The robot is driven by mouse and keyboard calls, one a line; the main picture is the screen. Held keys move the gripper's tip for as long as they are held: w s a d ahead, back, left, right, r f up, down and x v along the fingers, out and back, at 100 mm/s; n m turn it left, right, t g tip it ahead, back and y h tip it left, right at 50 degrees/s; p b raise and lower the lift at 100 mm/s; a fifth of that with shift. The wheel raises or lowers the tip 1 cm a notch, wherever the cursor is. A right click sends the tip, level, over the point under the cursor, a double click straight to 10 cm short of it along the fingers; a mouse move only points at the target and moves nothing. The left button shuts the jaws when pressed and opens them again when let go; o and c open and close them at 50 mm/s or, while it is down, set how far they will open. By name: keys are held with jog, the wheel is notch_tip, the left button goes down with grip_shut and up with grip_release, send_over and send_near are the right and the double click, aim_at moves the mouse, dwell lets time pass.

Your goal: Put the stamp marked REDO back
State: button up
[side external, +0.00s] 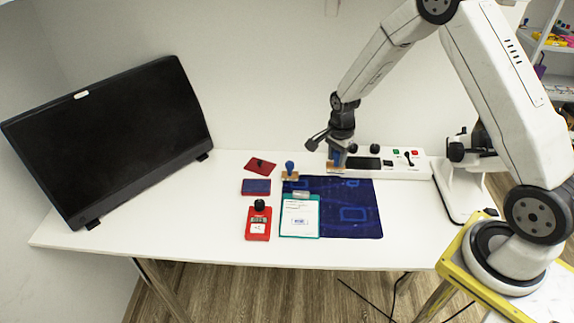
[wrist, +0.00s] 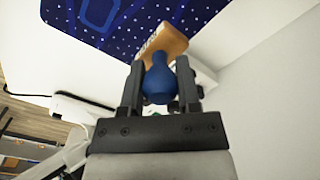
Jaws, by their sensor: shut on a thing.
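My gripper (side external: 340,152) is shut on the blue handle of a stamp with a wooden base (side external: 335,168), near the back edge of the navy mat (side external: 357,222). In the wrist view my gripper (wrist: 159,66) has one finger on each side of the blue handle, and the stamp's wooden base (wrist: 172,41) shows beyond it. The base carries a marking too small to read. I cannot tell whether the base touches anything below. A second stamp with a blue handle (side external: 290,168) and wooden base stands upright at the mat's back left corner. Its marking is not readable.
A teal clipboard (side external: 299,235) with paper lies on the mat's left part. Left of it are a red pad (side external: 261,164), a red-and-blue pad (side external: 256,187) and a red device (side external: 258,228). A white control box (side external: 405,173) stands behind right; a monitor (side external: 110,135) stands left.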

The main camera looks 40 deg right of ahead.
jog(key=shift+w+d+f, duration=0.25)
jog(key=shift+w+f, duration=1.1)
jog(key=shift+f, duration=0.1)
jog(key=shift+w+d+f, duration=0.2)
jog(key=shift+w+f, duration=1.15)
jog(key=shift+f, duration=0.1)
jog(key=shift+w+f, duration=0.25)
jog(key=shift+f, duration=1.55)
jog(key=shift+f, duration=0.15)
jog(key=o, duration=1)
